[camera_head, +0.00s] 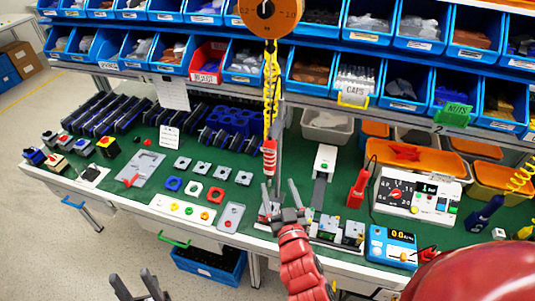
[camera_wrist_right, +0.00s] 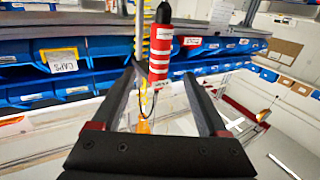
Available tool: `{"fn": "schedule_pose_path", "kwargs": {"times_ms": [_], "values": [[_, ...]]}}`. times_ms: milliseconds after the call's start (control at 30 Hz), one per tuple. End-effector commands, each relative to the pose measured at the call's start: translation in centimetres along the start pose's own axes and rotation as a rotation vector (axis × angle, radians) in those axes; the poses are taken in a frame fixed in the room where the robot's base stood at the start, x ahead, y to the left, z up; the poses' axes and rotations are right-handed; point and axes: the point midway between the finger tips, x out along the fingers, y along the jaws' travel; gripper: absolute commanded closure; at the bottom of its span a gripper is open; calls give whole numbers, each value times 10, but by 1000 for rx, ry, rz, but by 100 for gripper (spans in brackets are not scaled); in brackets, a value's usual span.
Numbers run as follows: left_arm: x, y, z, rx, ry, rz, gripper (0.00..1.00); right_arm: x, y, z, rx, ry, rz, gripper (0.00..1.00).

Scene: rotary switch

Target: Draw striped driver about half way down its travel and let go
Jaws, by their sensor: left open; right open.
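The striped driver (camera_head: 269,158) is a red and white cylinder that hangs upright over the bench, below a round orange reel (camera_head: 257,25) and beside a yellow hanging line (camera_head: 270,90). My right gripper (camera_head: 279,186) is open, with its fingers pointing up, just below the driver in the head view. In the right wrist view, the driver (camera_wrist_right: 159,52) shows between and beyond the tips of the open fingers (camera_wrist_right: 162,76). I cannot tell whether they touch it. My left gripper (camera_head: 132,276) is open and empty at the lower left, in front of the bench.
The green bench top (camera_head: 140,200) carries switch parts, a grey tray (camera_head: 142,169), and a white instrument (camera_head: 408,195) at right. A red handheld tool (camera_head: 358,187) stands right of my right gripper. Blue bins (camera_head: 405,90) line the shelves behind.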

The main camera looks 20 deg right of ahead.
Motion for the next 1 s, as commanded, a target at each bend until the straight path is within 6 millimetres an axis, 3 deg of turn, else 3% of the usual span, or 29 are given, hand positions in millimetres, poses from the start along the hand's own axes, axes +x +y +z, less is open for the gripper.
{"fn": "schedule_pose_path", "kwargs": {"times_ms": [33,567,667,1000], "values": [[-14,1,2,0,0,0,50,9,0,6,-1,8,1,23],[-89,4,15,0,0,0,50,86,0,6,-3,8,0,23],[-72,4,12,0,1,0,50,103,-1,-5,-1,3,-1,23],[-62,3,10,0,0,0,50,140,-1,-2,0,2,-1,23]]}}
